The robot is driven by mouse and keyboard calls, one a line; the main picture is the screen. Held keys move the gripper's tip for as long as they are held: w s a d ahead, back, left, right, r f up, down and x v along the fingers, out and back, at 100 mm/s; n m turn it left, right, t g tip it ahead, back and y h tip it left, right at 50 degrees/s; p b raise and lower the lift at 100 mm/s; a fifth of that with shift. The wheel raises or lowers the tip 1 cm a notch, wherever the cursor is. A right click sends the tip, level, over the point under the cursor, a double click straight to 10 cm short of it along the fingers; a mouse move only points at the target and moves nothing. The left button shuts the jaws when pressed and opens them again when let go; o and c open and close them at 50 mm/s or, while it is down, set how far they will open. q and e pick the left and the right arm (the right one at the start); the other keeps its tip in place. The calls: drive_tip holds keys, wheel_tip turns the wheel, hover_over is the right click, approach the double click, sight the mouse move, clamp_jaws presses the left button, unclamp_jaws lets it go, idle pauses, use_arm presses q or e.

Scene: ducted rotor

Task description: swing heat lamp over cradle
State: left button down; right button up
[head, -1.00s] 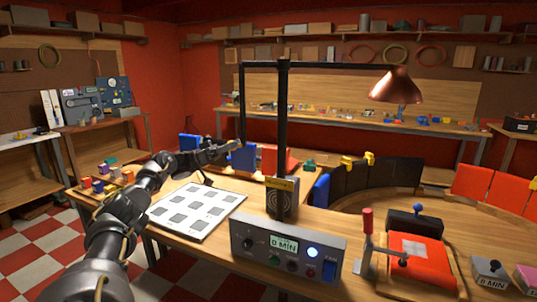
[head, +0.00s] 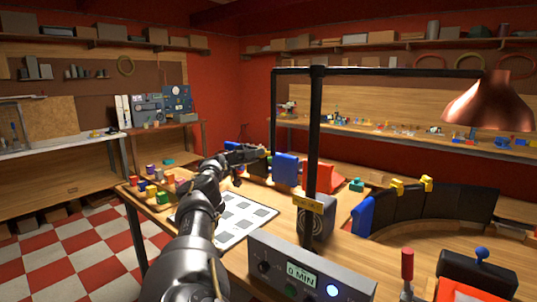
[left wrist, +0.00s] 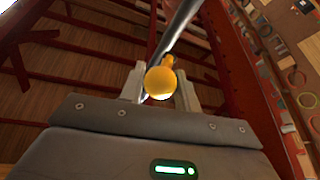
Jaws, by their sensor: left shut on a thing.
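The heat lamp has a copper shade (head: 490,103) hanging at the right end of a black crossbar (head: 400,71), on a black post (head: 315,130). A thin black bar (head: 272,105) hangs from the crossbar's left end. My left gripper (head: 266,154) is at the foot of this bar. In the left wrist view its fingers are shut on an orange-yellow knob (left wrist: 160,82) at the end of a dark rod (left wrist: 178,28). The shade hangs in the air at the right. I cannot tell which thing is the cradle. My right gripper is out of view.
A control box (head: 310,272) reading "0 MIN" stands in front of the post. A white board (head: 245,212) lies left of it. Curved black panels (head: 455,205) with yellow clips stand at right. A red-handled clamp (head: 407,265) is at lower right.

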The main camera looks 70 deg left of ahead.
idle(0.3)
use_arm(q)
drive_tip(key=c, duration=1.1)
unclamp_jaws()
drive_tip(key=shift+w, duration=0.2)
drive_tip(key=shift+o, duration=0.2)
drive_tip(key=shift+s, duration=0.1)
